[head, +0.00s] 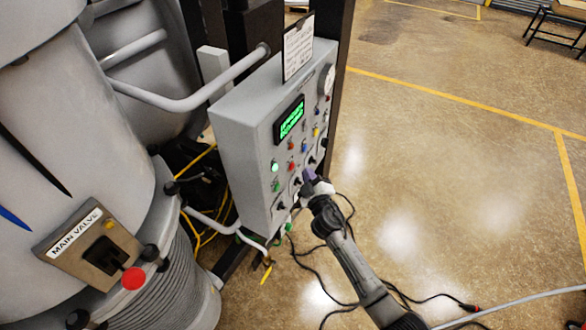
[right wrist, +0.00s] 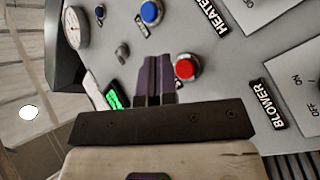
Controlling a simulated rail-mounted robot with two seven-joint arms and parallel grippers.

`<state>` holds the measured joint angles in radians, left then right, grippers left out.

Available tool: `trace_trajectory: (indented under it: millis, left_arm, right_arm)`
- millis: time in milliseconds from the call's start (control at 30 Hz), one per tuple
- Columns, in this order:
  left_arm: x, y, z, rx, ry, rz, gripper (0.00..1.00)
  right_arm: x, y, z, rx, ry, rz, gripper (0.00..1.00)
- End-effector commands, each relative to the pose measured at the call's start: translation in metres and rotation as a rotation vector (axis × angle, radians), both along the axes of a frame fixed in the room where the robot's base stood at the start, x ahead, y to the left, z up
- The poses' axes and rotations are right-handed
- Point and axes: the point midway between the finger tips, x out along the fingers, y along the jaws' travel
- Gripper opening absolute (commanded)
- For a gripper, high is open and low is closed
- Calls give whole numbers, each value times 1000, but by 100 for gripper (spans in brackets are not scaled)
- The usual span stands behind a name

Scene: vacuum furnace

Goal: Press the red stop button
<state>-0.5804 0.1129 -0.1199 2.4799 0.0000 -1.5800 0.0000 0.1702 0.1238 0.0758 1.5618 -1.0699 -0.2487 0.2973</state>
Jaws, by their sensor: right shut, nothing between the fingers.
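A red button (right wrist: 186,69) in a metal ring is on the grey control panel in the right wrist view. No "stop" label is readable beside it. My right gripper (right wrist: 155,77) is shut and empty, its dark purple fingertips just left of the red button in that view; I cannot tell whether they touch the panel. In the head view the right gripper (head: 307,176) is at the lower right part of the control panel (head: 240,150) and hides some controls. Small red controls show on the panel there, labels too small to read. My left gripper is out of view.
A blue button (right wrist: 151,12), a gauge (right wrist: 75,27) and a BLOWER label (right wrist: 267,104) surround the red button. The main valve box (head: 88,245) with a red knob (head: 133,278) is at lower left. Cables lie on the floor.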

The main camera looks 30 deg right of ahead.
Motion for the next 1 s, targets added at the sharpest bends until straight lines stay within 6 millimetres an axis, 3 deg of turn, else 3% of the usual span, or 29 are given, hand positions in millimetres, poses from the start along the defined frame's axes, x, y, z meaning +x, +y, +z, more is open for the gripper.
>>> trace_trajectory:
  millis: [300, 1000]
  left_arm:
    - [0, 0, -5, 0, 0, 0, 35]
    - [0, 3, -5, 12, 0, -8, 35]
  right_arm:
    - [12, 7, 0, 1, 1, 0, 0]
    - [12, 7, 0, 0, 1, 1, 0]
